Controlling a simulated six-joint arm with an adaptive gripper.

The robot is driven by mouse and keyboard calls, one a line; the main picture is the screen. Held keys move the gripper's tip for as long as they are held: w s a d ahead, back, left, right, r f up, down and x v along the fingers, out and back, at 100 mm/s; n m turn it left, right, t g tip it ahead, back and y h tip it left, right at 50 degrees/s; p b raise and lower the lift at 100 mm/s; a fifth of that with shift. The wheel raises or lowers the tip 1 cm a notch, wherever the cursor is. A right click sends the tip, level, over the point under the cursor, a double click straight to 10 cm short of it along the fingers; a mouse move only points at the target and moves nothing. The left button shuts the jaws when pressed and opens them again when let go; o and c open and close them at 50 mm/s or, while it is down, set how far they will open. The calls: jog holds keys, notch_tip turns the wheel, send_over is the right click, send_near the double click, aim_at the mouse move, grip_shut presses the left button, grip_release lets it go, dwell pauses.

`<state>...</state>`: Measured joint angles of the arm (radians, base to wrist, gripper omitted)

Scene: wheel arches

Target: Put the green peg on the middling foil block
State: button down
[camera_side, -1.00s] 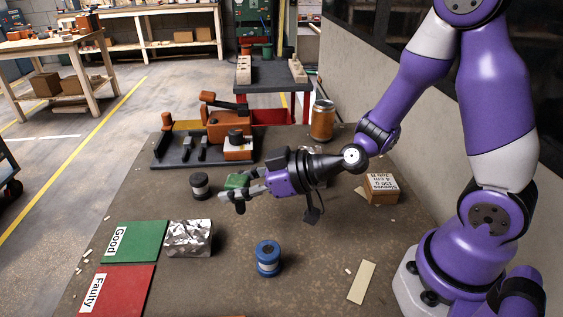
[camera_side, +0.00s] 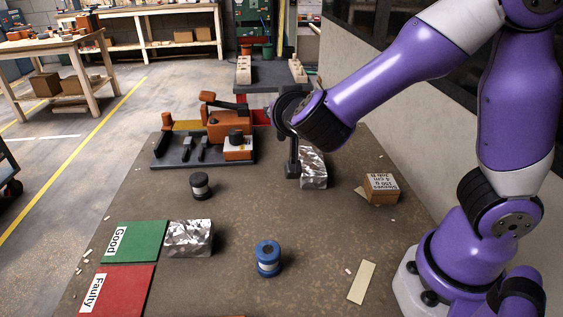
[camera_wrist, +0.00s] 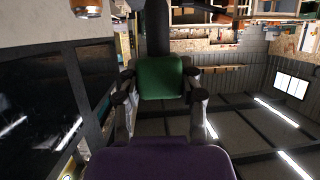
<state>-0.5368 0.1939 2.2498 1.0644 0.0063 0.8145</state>
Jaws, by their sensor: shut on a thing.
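My gripper (camera_wrist: 159,74) is shut on the green peg (camera_wrist: 161,80), which sits between the two fingers in the wrist view. In the side view the peg is hidden and the fingers are mostly out of sight behind my wrist. One foil block (camera_side: 314,170) stands at the back right of the table, just below my wrist, with a dark upright part close to its left side. Another foil block (camera_side: 189,239) lies at the front left beside the green mat. I cannot tell which block is the middling one.
A black-and-grey spool (camera_side: 200,186) and a blue spool (camera_side: 268,258) stand on the table. A labelled cardboard box (camera_side: 381,187) is at the right. The green Good mat (camera_side: 145,240) and red Faulty mat (camera_side: 130,290) lie front left. An orange fixture (camera_side: 225,125) stands behind.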

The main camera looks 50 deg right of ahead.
jog(key=d+m+g+h, duration=0.1)
jog(key=d, duration=0.2)
send_over(310, 153)
notch_tip(310, 153, down, 6)
jog(key=r, duration=0.1)
jog(key=shift+f, duration=2.25)
jog(key=shift+c, duration=2.3)
grip_release()
